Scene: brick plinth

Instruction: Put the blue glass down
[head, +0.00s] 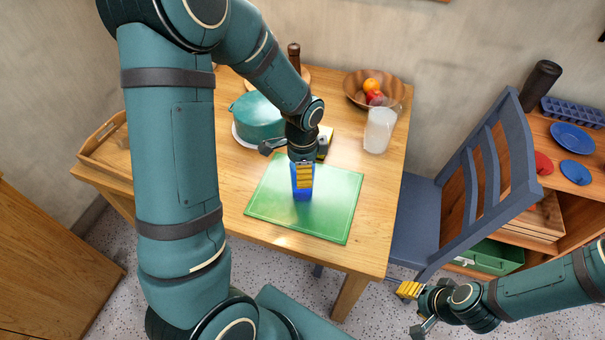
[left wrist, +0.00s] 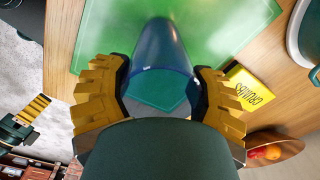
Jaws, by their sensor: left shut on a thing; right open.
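The blue glass (head: 303,188) is upright over the green mat (head: 335,205) on the wooden table. My left gripper (head: 303,172) is shut on the glass from above. In the left wrist view the glass (left wrist: 160,65) sits between the yellow fingers of my left gripper (left wrist: 160,90), with the green mat (left wrist: 235,25) beyond it. Whether the base of the glass touches the mat cannot be told. My right gripper (head: 415,310) is open and empty, low at the right, away from the table.
A teal pot (head: 257,117) stands behind the mat. A clear pitcher (head: 379,130) and a wooden fruit bowl (head: 358,80) are at the back right. A yellow box (left wrist: 247,88) lies near the mat. A blue chair (head: 470,185) stands right of the table. The mat's front part is clear.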

